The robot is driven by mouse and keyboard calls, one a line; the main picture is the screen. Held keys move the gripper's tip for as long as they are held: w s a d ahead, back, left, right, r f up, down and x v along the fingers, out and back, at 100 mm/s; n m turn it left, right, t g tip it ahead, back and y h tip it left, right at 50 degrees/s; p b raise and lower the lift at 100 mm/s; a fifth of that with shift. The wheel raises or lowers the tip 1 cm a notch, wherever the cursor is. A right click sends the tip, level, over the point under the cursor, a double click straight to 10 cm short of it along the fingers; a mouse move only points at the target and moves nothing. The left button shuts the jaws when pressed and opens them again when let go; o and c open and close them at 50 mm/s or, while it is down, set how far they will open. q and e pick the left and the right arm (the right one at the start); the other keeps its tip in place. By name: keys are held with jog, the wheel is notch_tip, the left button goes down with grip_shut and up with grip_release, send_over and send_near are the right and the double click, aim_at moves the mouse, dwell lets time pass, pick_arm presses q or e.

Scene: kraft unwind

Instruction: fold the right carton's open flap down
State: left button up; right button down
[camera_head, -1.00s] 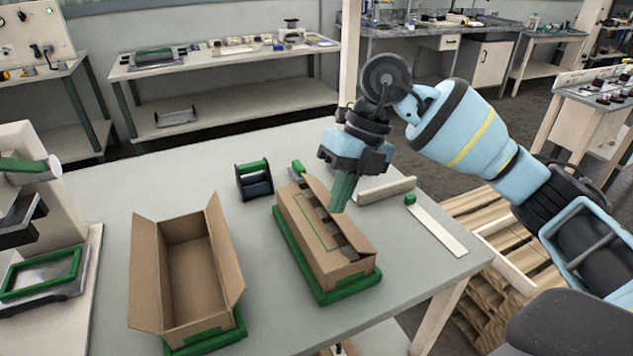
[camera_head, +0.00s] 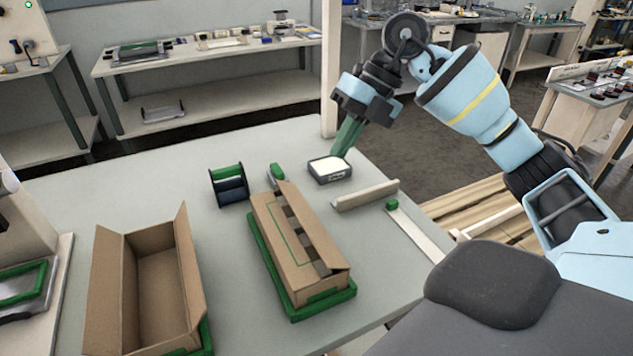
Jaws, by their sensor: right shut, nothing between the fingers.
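The right carton (camera_head: 278,247) is a long brown box on a green-edged base on the table. Its left top flap lies flat, and its right flap (camera_head: 315,232) is tilted up a little, leaving a narrow gap with dark shapes inside. My right gripper (camera_head: 343,150), with green fingers, is shut and empty. It is beyond the carton's far end, to the right, clear of the flap. Its tips appear at or just above a small dark box with a white top (camera_head: 330,168); contact cannot be told. My left gripper is not in view.
A second carton (camera_head: 105,290) stands open at left with its side flaps up. A green-and-dark spool holder (camera_head: 229,185), a green-handled tool (camera_head: 274,174), a beige bar (camera_head: 366,195) and a white strip with a green end (camera_head: 418,233) lie around the right carton.

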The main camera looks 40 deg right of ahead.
aim_at(301, 217)
jog(key=x, duration=1.3)
jog(key=shift+a+f, duration=0.1)
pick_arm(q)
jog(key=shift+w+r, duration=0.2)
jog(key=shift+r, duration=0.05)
pick_arm(e)
jog(key=shift+f, duration=0.15)
